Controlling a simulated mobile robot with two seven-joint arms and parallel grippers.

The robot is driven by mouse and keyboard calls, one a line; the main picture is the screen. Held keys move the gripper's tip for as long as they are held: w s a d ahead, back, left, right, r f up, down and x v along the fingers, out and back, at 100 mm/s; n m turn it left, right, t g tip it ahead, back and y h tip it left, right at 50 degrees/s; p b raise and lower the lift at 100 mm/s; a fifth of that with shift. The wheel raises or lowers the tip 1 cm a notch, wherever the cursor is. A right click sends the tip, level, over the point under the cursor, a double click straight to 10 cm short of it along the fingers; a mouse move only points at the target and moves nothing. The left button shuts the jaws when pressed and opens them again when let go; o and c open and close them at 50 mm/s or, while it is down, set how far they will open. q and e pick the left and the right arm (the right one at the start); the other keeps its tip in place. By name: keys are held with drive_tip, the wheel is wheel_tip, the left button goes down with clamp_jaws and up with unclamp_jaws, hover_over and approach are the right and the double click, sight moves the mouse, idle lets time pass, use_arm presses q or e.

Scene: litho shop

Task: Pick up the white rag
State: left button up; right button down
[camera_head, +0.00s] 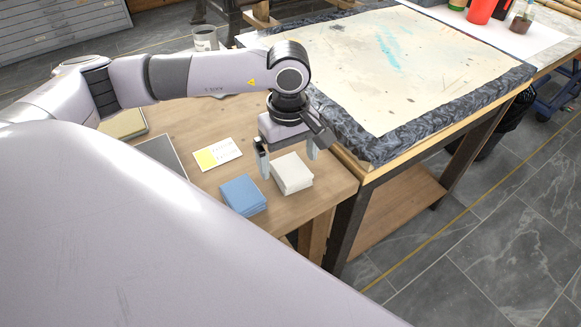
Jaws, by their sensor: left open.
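The white rag (291,175) is a folded, stacked square lying on the wooden table (325,187) near its right front corner. My left gripper (288,168) is just above and around it, fingers pointing down. One finger is at the rag's left side and the other is behind its right side. The jaws are open. I cannot tell whether either finger touches the rag. A folded blue rag (243,195) lies to the left of the white one, close to the left finger. My right gripper is not in view.
A padded press bed (440,118) with a stained cream sheet stands higher, right behind the rag. A yellow-and-white card (217,154), a grey slab (162,153) and a yellowish stack (124,124) lie to the left. A metal can (205,40) stands behind my arm.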

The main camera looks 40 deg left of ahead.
sight(290, 167)
use_arm(q)
drive_tip(key=shift+w+d+f, duration=0.1)
drive_tip(key=shift+f, duration=0.8)
drive_tip(key=c, duration=1.1)
drive_tip(key=shift+r, duration=0.1)
wheel_tip(290, 167, up, 20)
drive_tip(key=shift+f+p, duration=0.1)
drive_tip(key=shift+p, duration=0.4)
